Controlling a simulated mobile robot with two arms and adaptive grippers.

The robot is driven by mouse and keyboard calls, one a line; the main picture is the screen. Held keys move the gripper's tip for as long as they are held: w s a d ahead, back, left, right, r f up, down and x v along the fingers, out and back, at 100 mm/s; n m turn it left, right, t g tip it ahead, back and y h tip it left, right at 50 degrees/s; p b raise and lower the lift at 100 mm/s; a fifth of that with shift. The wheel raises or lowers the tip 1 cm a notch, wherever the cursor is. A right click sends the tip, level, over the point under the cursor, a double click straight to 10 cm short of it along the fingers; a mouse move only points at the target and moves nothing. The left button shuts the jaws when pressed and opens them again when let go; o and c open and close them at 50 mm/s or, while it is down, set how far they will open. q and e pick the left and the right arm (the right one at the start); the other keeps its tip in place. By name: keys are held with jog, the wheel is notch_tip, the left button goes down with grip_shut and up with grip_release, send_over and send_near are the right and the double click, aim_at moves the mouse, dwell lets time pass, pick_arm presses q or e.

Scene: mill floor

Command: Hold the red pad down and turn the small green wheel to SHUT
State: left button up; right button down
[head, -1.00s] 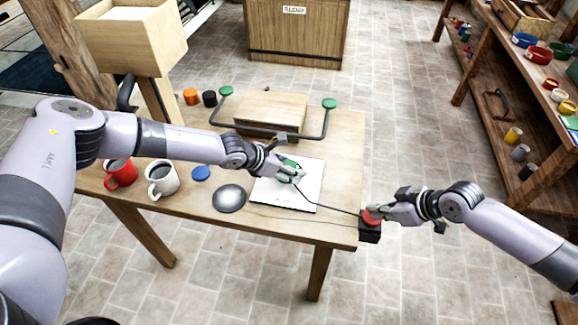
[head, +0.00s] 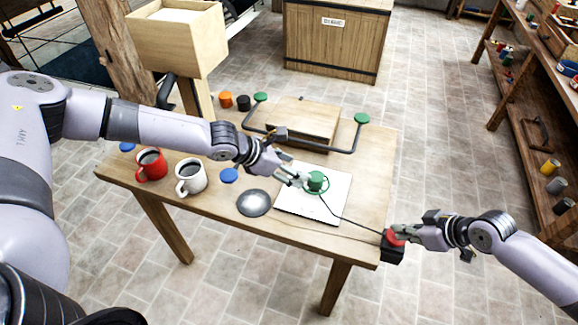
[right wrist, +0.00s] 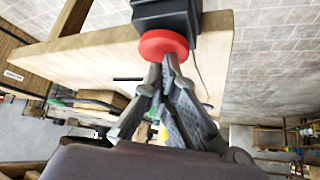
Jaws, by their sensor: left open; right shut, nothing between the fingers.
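The small green wheel (head: 316,182) stands on a white plate (head: 338,209) on the table. My left gripper (head: 303,181) is open at the wheel's left side; whether it touches the wheel I cannot tell. The red pad (head: 394,238) sits on a black box (head: 391,254) at the table's front right corner. It also shows in the right wrist view (right wrist: 163,45). My right gripper (right wrist: 163,60) is shut and empty, its fingertips against the pad. How far the pad is pressed I cannot tell. No SHUT mark is legible.
Two larger green knobs (head: 362,118) sit on a dark bar around a wooden block (head: 303,122). A red mug (head: 151,165), a white mug (head: 191,177), a blue disc (head: 229,176) and a grey dome (head: 253,203) stand left. A cable runs from plate to box.

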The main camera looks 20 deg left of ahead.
pick_arm(q)
jog(key=shift+s+a+r, duration=0.3)
jog(key=shift+s+r, duration=0.05)
jog(key=shift+r, duration=0.05)
notch_tip(320, 180, up, 6)
jog(key=p, duration=0.6)
jog(key=shift+r, duration=0.25)
pick_arm(e)
notch_tip(320, 180, up, 7)
jog(key=v, duration=1.2)
